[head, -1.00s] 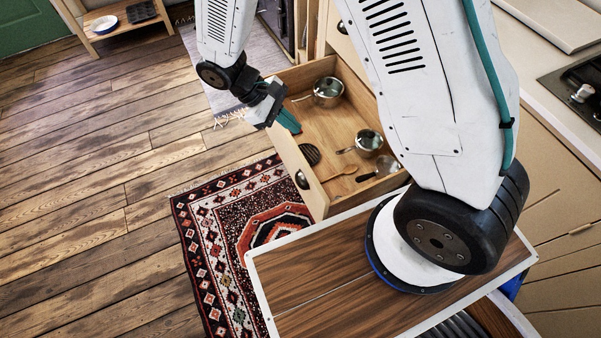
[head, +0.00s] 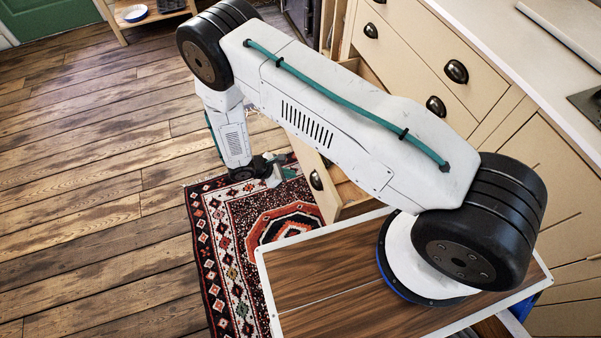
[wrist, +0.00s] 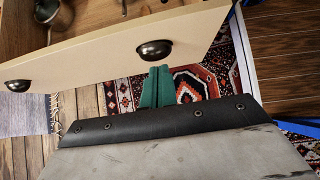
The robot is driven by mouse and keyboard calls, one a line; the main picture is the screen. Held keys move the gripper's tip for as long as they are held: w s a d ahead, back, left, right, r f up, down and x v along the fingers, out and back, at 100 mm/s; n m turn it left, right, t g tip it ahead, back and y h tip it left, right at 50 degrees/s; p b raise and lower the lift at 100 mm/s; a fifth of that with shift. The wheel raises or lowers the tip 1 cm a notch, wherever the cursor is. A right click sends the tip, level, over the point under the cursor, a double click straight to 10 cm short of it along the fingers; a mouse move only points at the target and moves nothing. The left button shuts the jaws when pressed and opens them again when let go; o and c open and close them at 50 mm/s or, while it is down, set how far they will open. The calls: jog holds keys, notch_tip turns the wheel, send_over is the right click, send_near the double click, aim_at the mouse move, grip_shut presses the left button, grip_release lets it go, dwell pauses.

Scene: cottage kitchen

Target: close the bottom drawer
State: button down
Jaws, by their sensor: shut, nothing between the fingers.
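The bottom drawer (head: 325,199) stands pulled out from the cream cabinet, mostly hidden behind my arm in the head view. In the wrist view its cream front (wrist: 95,62) runs slantwise, with two dark cup handles, and part of a metal pan shows inside. My gripper (head: 285,172) is low, outside the drawer, on the side of its front. Its green fingers (wrist: 158,88) are together and empty, just below the right handle in the wrist view. I cannot tell whether they touch the front.
A patterned red rug (head: 240,235) lies on the plank floor below my gripper. More shut drawers with cup handles (head: 456,71) are in the cabinet. A low wooden shelf (head: 150,14) stands far off at the top left. The floor on the left is clear.

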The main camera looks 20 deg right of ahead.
aim_at(322, 175)
jog(key=shift+w+d+f, duration=0.1)
jog(key=shift+d+f, duration=0.9)
jog(key=shift+d, duration=0.7)
jog(key=shift+w+d+f, duration=0.1)
jog(key=shift+d+f, duration=0.9)
jog(key=shift+d, duration=0.7)
jog(key=shift+w+d+f, duration=0.1)
jog(key=shift+d+f, duration=0.9)
jog(key=shift+d, duration=0.7)
jog(key=shift+d, duration=0.1)
